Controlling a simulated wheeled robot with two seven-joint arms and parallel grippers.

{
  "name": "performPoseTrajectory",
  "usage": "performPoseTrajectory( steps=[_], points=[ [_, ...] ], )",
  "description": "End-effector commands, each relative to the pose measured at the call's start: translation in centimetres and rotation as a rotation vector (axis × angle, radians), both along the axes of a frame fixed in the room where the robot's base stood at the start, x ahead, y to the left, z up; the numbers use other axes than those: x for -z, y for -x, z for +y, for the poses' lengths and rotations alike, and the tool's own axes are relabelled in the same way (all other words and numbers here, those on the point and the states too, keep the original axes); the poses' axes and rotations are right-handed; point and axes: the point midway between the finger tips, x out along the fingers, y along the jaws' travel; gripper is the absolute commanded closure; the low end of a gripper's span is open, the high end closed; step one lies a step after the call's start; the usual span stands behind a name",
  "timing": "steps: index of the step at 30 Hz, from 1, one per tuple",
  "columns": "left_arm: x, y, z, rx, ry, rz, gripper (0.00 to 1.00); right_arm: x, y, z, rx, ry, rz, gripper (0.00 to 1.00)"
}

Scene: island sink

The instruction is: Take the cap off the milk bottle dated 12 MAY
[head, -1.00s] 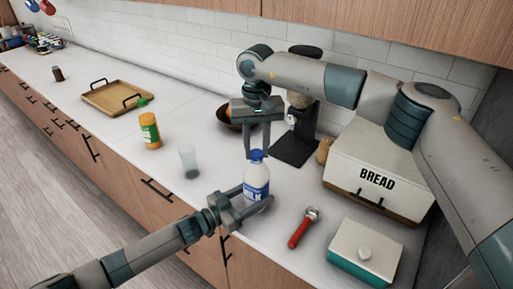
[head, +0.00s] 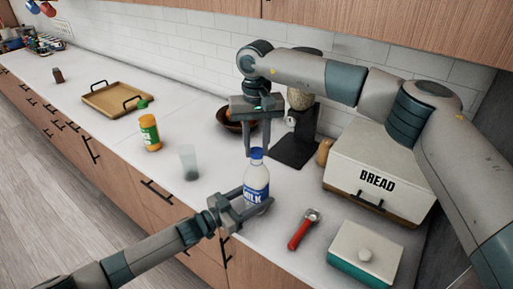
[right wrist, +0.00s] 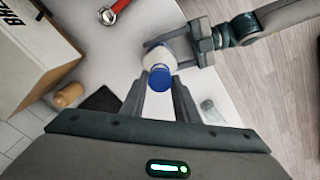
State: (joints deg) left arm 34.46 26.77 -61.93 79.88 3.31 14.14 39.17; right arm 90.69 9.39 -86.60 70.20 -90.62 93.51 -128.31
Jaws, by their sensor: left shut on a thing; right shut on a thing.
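The milk bottle (head: 257,177) is white with a blue label band and stands upright near the counter's front edge. Its blue cap (head: 256,154) sits at the top of the neck. No date is readable. My left gripper (head: 255,201) is shut on the bottle's body from the front left. My right gripper (head: 257,151) points down from above and is shut on the cap. In the right wrist view the cap (right wrist: 160,77) shows between the fingertips, with the left gripper (right wrist: 177,45) just behind it.
A red-handled tool (head: 303,230) and a teal-and-white box (head: 364,254) lie right of the bottle. The bread box (head: 378,165) stands behind. A dark bowl (head: 235,126) is behind.

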Motion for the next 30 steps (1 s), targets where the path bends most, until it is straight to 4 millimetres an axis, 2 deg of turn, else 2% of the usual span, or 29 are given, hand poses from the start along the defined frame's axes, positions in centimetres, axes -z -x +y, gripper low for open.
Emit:
performPoseTrajectory(
  steps=[22,30],
  points=[
    [0.0,0.0,0.0,-0.001,0.0,0.0,1.0,-1.0,0.0,0.0,0.0,0.0,0.0,0.99],
    [0.0,0.0,0.0,-0.001,-0.001,0.001,1.0,-3.5,0.0,0.0,0.0,0.0,-0.001,0.99]
  ],
)
